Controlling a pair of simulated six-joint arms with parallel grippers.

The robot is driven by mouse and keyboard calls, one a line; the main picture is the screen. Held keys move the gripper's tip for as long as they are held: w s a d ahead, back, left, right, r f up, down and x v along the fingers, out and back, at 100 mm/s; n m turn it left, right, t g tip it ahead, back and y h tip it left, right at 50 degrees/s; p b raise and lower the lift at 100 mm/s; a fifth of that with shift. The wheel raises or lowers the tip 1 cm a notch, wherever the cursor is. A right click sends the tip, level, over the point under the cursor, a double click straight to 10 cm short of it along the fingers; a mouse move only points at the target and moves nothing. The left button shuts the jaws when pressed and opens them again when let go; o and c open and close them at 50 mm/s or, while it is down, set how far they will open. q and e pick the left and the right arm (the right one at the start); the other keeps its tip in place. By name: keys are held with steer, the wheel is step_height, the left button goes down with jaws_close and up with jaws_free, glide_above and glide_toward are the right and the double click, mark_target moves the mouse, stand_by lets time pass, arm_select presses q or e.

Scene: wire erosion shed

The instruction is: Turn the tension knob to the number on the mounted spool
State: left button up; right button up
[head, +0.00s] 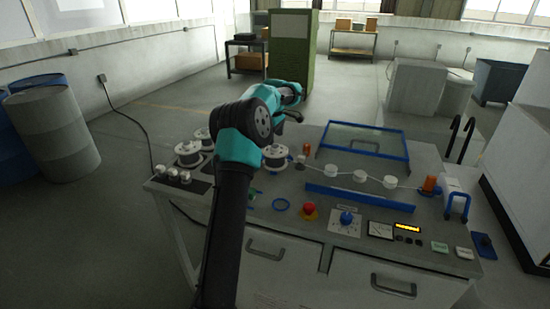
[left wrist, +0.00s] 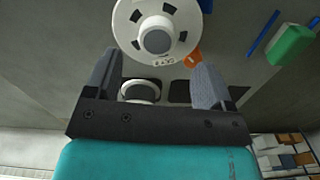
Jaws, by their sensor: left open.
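The tension knob (head: 346,217) is blue and sits on a white dial plate (head: 345,228) on the front of the bench. A white spool (head: 275,156) stands near the start of the wire line, apparently the mounted one. My left gripper (head: 292,116) is above and just behind it, away from the knob. In the left wrist view, a white spool (left wrist: 133,14) with dark slots lies just beyond my open, empty left gripper (left wrist: 158,64). It bears small dark print, too small to read. The knob's setting is also too small to read. My right gripper is not in view.
More spools (head: 188,153) stand at the bench's left. White guide rollers (head: 361,176) and a blue frame (head: 366,128) occupy the back right. A red stop button (head: 309,209) is left of the knob; a meter (head: 380,229) is right. My left arm hides part of the bench.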

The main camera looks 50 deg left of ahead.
mark_target(275, 146)
arm_select(q)
steer(key=shift+w+f, duration=0.15)
steer(key=shift+f, duration=1)
steer(key=shift+w+f, duration=0.1)
steer(key=shift+f, duration=1.05)
steer(key=shift+c, duration=0.3)
jaws_close()
steer(key=shift+r, duration=0.1)
